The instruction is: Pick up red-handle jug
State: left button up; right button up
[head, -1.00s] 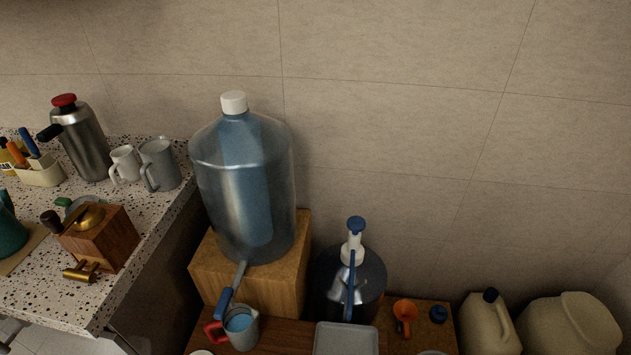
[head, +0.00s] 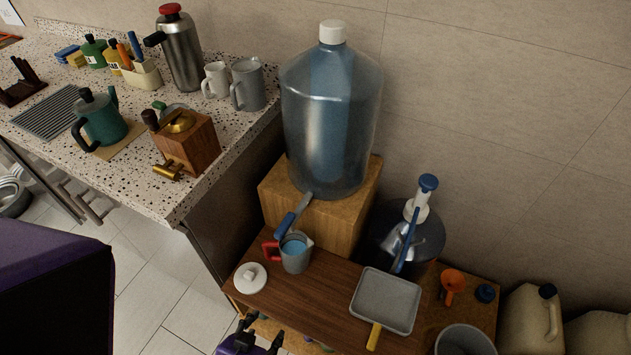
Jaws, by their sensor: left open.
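The red-handle jug (head: 297,258) is a small grey jug with blue contents, seen in the head view. It stands upright on a brown wooden shelf, below the blue-handled tap of the large water bottle. Its red handle (head: 270,250) points to the left. My left gripper (head: 262,337) shows at the bottom edge, dark-fingered with a purple body, open and empty. It is in front of the shelf and apart from the jug; part of it is cut off by the frame. My right gripper is not in view.
A large clear bottle (head: 330,125) stands on a wooden block (head: 352,215) behind the jug. A white lid (head: 250,278) lies left of the jug. A grey tray (head: 386,300) with a yellow handle lies right. A dark bottle with a pump (head: 425,235) stands behind. A speckled counter (head: 150,205) is left.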

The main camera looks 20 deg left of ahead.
aim_at(296, 247)
jog(key=u, duration=0.85)
jog(key=k+l+z, duration=0.3)
jog(key=k+z, duration=0.15)
